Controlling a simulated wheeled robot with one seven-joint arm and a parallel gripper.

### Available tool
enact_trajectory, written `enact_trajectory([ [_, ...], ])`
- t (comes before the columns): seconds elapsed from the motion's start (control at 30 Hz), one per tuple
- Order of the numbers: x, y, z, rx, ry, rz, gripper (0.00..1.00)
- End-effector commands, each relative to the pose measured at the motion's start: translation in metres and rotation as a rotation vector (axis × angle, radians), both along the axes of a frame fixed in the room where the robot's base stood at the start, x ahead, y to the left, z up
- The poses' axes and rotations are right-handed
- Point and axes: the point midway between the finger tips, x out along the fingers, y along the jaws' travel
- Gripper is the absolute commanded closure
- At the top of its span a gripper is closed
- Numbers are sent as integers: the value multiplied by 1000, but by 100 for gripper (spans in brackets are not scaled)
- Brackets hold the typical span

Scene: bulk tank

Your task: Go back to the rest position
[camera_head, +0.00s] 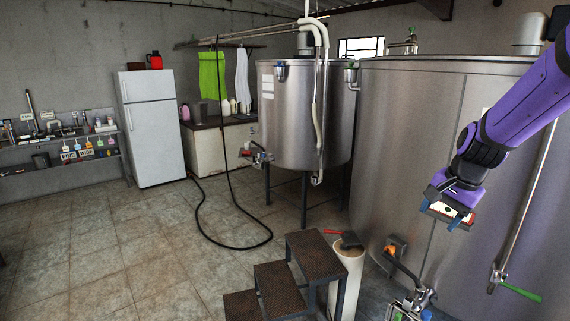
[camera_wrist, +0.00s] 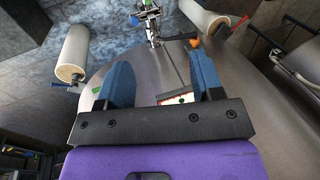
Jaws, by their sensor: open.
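My gripper (camera_head: 441,214) hangs at the end of my purple arm, at the right of the head view, in front of the large steel tank (camera_head: 405,150). Its two blue fingers are spread apart. The wrist view shows my gripper (camera_wrist: 160,72) with a wide gap between the fingers. A small white panel with a red edge and a dark green spot (camera_wrist: 178,99) shows in that gap, near the right finger. It also shows beside the fingers in the head view; I cannot tell whether it touches them.
An orange-handled valve (camera_head: 396,248) and pipe fittings sit low on the large tank. Brown steps (camera_head: 318,255) and a pale cylinder (camera_head: 347,275) stand before it. A smaller tank (camera_head: 290,120), a black hose (camera_head: 240,247) and a white fridge (camera_head: 152,130) lie further back. The tiled floor at left is clear.

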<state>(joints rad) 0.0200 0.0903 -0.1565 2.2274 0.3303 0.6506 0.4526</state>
Motion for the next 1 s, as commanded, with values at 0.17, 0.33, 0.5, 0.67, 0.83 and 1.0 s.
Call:
enact_trajectory([
  [0.17, -41, 15, 45, -42, -67, 156, 39],
  [0.33, -83, 27, 77, -98, -123, 303, 39],
  [0.5, -128, 36, 101, -166, -175, 441, 39],
  [0.67, -170, 41, 116, -244, -220, 567, 39],
  [0.83, -212, 45, 125, -334, -257, 685, 39],
  [1.0, -239, 46, 127, -400, -278, 761, 39],
])
